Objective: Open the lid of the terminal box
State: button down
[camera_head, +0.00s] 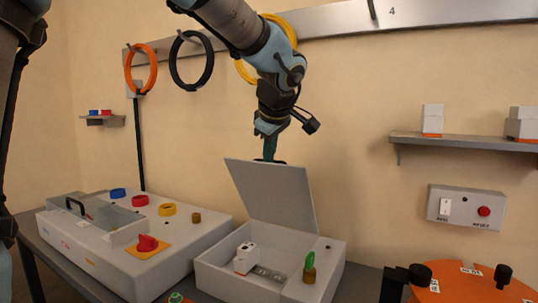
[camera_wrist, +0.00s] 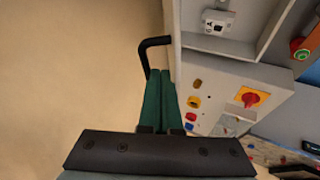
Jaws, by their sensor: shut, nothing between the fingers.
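The terminal box (camera_head: 222,281) is a light grey box on the bench, and its lid (camera_head: 272,197) stands raised and leaning at its back edge. The box interior is exposed, with a white socket-like part (camera_head: 245,258) inside. My gripper (camera_head: 269,158) is at the lid's top edge, its green fingers partly hidden behind it. In the wrist view the fingers (camera_wrist: 160,74) are shut and empty, close beside a black bent handle (camera_wrist: 150,45) on the lid's outer side. I cannot tell whether they touch it. The box's open inside also shows in the wrist view (camera_wrist: 218,46).
A larger grey panel box (camera_head: 100,255) with coloured rings and a red knob stands to the left. An orange round table (camera_head: 465,285) is at the right front. A switch box (camera_head: 466,208) and shelf (camera_head: 465,142) are on the right wall. Cable rings hang behind my arm.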

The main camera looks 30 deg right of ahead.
jog(key=d+r+p, duration=0.1)
jog(key=w+d+y+p, duration=0.1)
jog(key=p, duration=0.1)
jog(key=shift+w+d+r+g, duration=0.3)
jog(key=shift+r+g, duration=0.05)
jog(key=shift+g, duration=0.05)
jog(key=shift+w+d+y+p, duration=0.3)
jog(key=shift+w+d+p, duration=0.05)
jog(key=shift+d+p, duration=0.2)
jog(key=shift+a, duration=0.1)
